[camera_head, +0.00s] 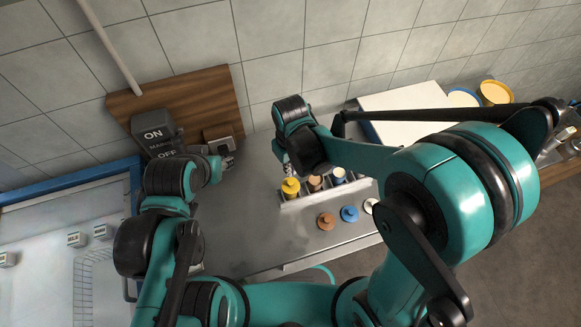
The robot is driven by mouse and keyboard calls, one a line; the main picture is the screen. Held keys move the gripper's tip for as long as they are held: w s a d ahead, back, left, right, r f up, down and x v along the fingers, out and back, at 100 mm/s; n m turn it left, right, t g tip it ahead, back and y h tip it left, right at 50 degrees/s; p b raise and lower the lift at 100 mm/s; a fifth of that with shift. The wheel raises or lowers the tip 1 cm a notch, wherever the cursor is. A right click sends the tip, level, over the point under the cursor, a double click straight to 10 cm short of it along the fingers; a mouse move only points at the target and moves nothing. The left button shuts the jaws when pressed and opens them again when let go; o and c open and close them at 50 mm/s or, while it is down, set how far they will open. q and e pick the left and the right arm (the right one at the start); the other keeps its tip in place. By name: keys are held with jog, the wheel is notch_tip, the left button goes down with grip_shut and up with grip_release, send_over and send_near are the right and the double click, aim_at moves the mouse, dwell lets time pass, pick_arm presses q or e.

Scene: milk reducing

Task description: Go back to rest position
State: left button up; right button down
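My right arm reaches in from the right, over the grey counter (245,225). My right gripper (288,171) points down just behind a yellow-topped container (291,187) at the left end of a small rack; its fingers are mostly hidden by the wrist, so I cannot tell whether they touch it. My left arm is folded up at the left. My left gripper (228,160) is near the wooden board at the wall, small and partly hidden. I cannot tell whether its fingers are open or shut.
An ON/OFF switch box (155,133) stands by the wooden board (200,90). Brown (326,221), blue (349,213) and pale (371,206) round items sit in front of the rack (325,190).

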aim_at(290, 182)
jog(key=shift+f, duration=0.1)
dwell(0.8)
jog(key=shift+f+b, duration=2.7)
jog(key=shift+f, duration=0.2)
jog(key=shift+r, duration=0.2)
jog(key=shift+r+p, duration=2.65)
jog(key=shift+r, duration=0.75)
